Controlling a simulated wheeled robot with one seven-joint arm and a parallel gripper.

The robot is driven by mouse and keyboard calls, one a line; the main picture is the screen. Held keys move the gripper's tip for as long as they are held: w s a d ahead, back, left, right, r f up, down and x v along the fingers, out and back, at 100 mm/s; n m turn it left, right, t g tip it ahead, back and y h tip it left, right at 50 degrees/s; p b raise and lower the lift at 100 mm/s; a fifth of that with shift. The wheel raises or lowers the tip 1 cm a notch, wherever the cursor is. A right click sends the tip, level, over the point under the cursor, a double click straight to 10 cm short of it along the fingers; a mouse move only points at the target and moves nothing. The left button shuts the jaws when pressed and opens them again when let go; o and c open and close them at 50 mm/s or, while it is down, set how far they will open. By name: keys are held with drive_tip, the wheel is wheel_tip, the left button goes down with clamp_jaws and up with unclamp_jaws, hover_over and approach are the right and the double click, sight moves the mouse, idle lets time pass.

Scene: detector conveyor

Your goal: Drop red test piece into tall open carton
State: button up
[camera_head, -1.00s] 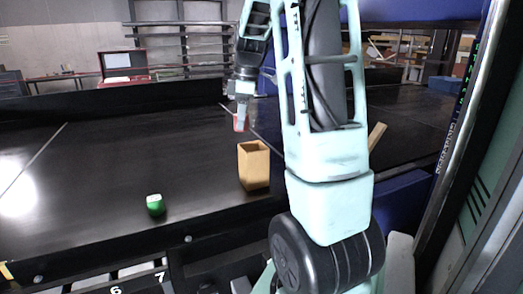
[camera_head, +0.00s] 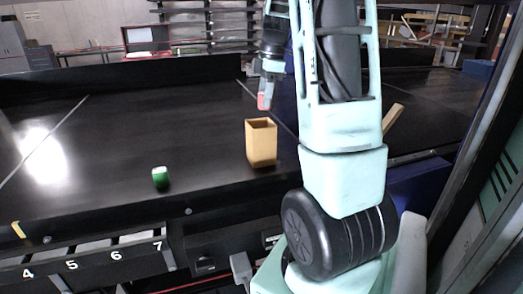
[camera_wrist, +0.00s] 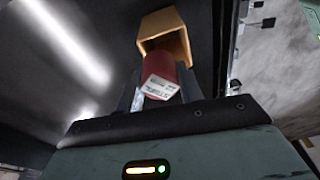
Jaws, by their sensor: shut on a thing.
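The red test piece (camera_head: 264,101) is held in my gripper (camera_head: 266,92), above the black conveyor belt. In the wrist view the red piece (camera_wrist: 161,84), with a white printed label on its near end, sits between the fingers. The tall open carton (camera_head: 261,146) is tan and stands upright on the belt, its open top facing up. In the head view the red piece hangs above the carton's height and appears behind it. In the wrist view the carton (camera_wrist: 164,22) shows just beyond the piece, which partly hides its opening.
A green piece (camera_head: 160,177) stands on the belt (camera_head: 110,140) left of the carton. A wooden strip (camera_head: 392,118) lies right of my arm. Numbered slots (camera_head: 115,243) line the front edge. The belt's left side is largely clear.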

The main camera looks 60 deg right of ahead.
drive_tip(key=shift+f, duration=0.2)
drive_tip(key=o, duration=1.1)
drive_tip(key=r+b, duration=0.1)
drive_tip(key=r, duration=0.4)
drive_tip(key=s+d+r+b, duration=0.1)
drive_tip(key=r, duration=0.5)
drive_tip(key=s+r+b, duration=0.1)
drive_tip(key=r, duration=0.5)
drive_tip(key=shift+d+r, duration=0.15)
drive_tip(key=shift+d, duration=0.25)
